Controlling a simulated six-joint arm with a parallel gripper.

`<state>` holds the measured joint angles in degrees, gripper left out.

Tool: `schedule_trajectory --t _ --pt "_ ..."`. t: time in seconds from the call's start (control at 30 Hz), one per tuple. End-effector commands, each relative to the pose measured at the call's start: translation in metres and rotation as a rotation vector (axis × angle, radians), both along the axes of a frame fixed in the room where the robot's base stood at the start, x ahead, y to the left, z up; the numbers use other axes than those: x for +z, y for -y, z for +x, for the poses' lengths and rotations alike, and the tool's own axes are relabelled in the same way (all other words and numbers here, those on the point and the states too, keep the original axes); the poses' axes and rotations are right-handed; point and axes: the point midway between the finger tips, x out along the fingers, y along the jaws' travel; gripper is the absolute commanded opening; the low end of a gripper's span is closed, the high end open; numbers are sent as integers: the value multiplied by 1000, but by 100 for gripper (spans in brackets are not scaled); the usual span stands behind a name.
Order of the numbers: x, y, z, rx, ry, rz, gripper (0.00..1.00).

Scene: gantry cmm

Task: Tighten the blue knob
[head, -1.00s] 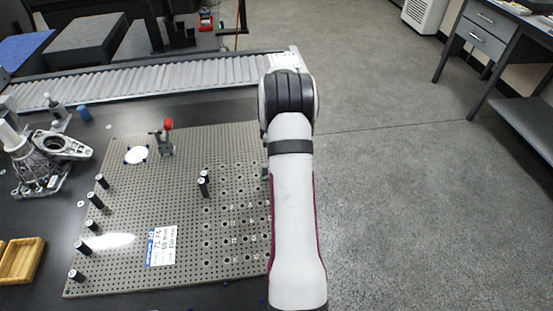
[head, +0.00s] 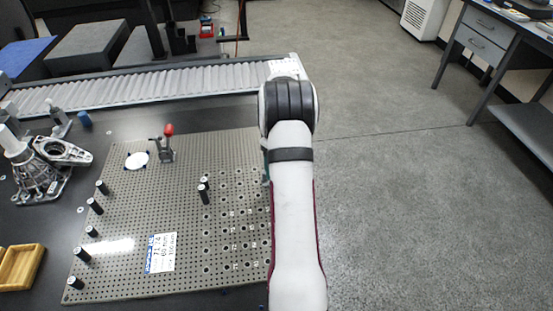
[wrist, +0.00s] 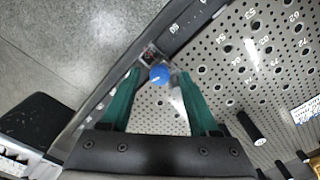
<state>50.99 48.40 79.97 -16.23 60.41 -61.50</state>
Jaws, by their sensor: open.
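The blue knob (wrist: 159,75) is seen from above in the wrist view. It sits on a small metal fitting at the edge of the perforated plate (head: 130,215). My gripper (wrist: 159,84) is open, with its two green fingers apart. In the picture the knob lies between the fingertips, with a gap on each side. I cannot tell the height of the fingertips over it. In the head view my arm hides the knob and nearly all of the gripper.
Several black posts (head: 203,194) and a red-tipped clamp (head: 168,143) stand on the plate. A metal casting (head: 35,170) and a wooden tray (head: 20,267) are at the left. A roller conveyor (head: 150,87) runs behind. Open floor lies to the right.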

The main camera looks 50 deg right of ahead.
Motion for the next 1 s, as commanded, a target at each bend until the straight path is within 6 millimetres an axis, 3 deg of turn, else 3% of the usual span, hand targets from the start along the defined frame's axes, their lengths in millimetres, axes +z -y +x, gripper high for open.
schedule_trajectory --t 0.17,0.4,0.6,0.73,1.0 --pt "30 1 1 -1 5 -4 62" --pt "103 1 1 0 3 -5 62" --pt "145 0 0 0 2 -2 62" --pt "155 0 0 -1 1 -1 62" --pt "156 0 0 -3 0 0 62"
